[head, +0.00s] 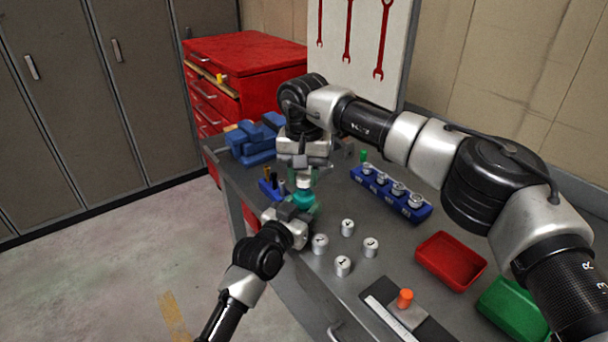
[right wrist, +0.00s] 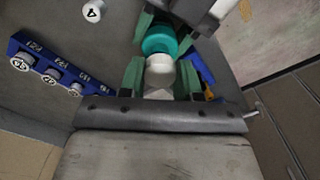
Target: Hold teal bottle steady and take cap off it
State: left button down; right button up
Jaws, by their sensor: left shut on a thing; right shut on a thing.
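The teal bottle (head: 305,202) is upright over the near left part of the grey workbench, with its white cap (head: 304,182) at its top. My left gripper (head: 290,211) is shut on the bottle from the near left side. My right gripper (head: 304,176) points down from above and is shut on the cap. In the right wrist view, the white cap (right wrist: 160,70) is between my right green fingers (right wrist: 161,80), right beside the teal bottle (right wrist: 158,40). I cannot tell whether a gap separates cap and bottle. The bottle's lower part is mostly hidden.
Several numbered white cylinders (head: 347,227) stand close to the right of the bottle. A blue rack (head: 415,211) is behind them. A red tray (head: 452,262) and green tray (head: 512,312) are at right. A blue vise (head: 255,143) and red cabinet (head: 250,62) are behind.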

aim_at(304, 177)
jog(key=shift+r, duration=2.05)
pick_arm(q)
jog(key=shift+c, duration=2.2)
grip_release()
jog(key=v, duration=1.2)
pick_arm(e)
jog(key=shift+f, duration=0.1)
